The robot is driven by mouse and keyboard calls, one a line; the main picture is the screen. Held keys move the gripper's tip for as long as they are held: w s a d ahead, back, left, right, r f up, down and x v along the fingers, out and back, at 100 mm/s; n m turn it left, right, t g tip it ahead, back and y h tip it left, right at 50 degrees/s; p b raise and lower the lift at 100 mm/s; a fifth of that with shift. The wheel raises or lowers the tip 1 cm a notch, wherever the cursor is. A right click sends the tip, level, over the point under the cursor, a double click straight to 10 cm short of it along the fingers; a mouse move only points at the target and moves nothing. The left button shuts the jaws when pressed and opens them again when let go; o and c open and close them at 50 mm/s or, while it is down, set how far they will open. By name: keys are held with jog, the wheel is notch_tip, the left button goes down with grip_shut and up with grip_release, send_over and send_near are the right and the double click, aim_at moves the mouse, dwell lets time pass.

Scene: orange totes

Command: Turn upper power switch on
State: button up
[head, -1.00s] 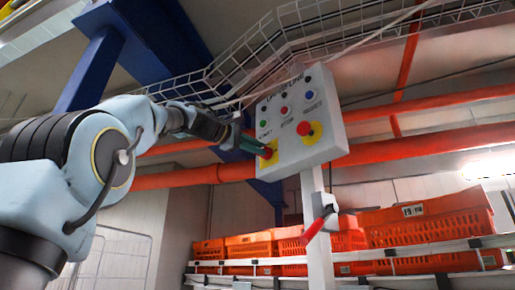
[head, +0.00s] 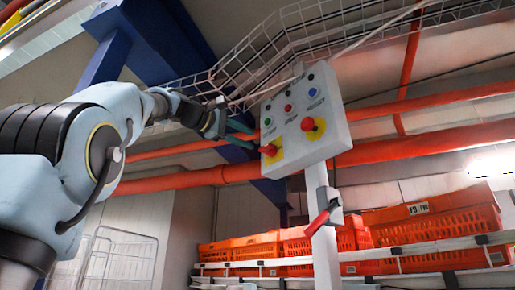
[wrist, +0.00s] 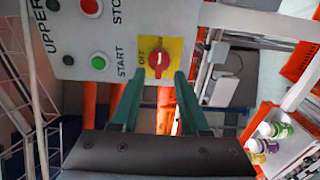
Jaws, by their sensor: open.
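The grey control panel (head: 297,108) carries two red rotary switches on yellow plates. The left switch (head: 269,150) is nearest my gripper (head: 250,133). In the wrist view, this red switch (wrist: 158,60) sits on its yellow plate, with "OFF" printed left of the knob and a pale mark running vertically on it. "UPPER" and "START" are printed on the panel beside it. My gripper (wrist: 155,82) is open, its green fingers apart on either side of the switch's line, tips just short of the knob. No contact shows. The right switch (head: 307,124) is clear of the gripper.
A green button (wrist: 98,62) and a red button (wrist: 91,6) are near the switch. A red-handled lever (head: 322,217) is on the post below the panel. Orange pipes (head: 400,149) and a wire tray (head: 290,40) run behind. Orange totes (head: 430,218) stand on a rack.

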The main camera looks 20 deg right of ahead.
jog(key=b+v, duration=0.1)
jog(key=v, duration=0.3)
jog(key=shift+a, duration=0.1)
dwell(0.4)
jog(key=w+a+f+n+t+y, duration=0.1)
jog(key=w+a+f+y, duration=0.15)
jog(key=w+f, duration=0.55)
jog(key=w+a+f+n+t+y, duration=0.1)
jog(key=w+f+y, duration=0.2)
jog(key=f, duration=0.9)
jog(key=w+a+f+n+y, duration=0.1)
jog(key=w+a+f+y, duration=0.1)
jog(key=w+f, duration=0.6)
jog(key=s+a+f+y, duration=0.2)
jog(key=a+f+y, duration=0.1)
jog(key=f, duration=1.1)
jog(key=s+a+f+m+g+y, duration=0.2)
jog(key=s+a+f, duration=0.3)
jog(key=f, duration=0.6)
jog(key=s+a+f+m+g+y, duration=0.1)
jog(key=s+a+f+m+y, duration=0.1)
jog(key=s+a+f, duration=0.4)
jog(key=s+a+f+m+g+y, duration=0.2)
jog(key=s+a+f, duration=0.3)
jog(key=s+f, duration=0.7)
notch_tip(320, 180, down, 7)
jog(key=shift+a+r+m+g, duration=0.25)
jog(key=shift+m+g, duration=0.05)
jog(key=shift+m, duration=0.4)
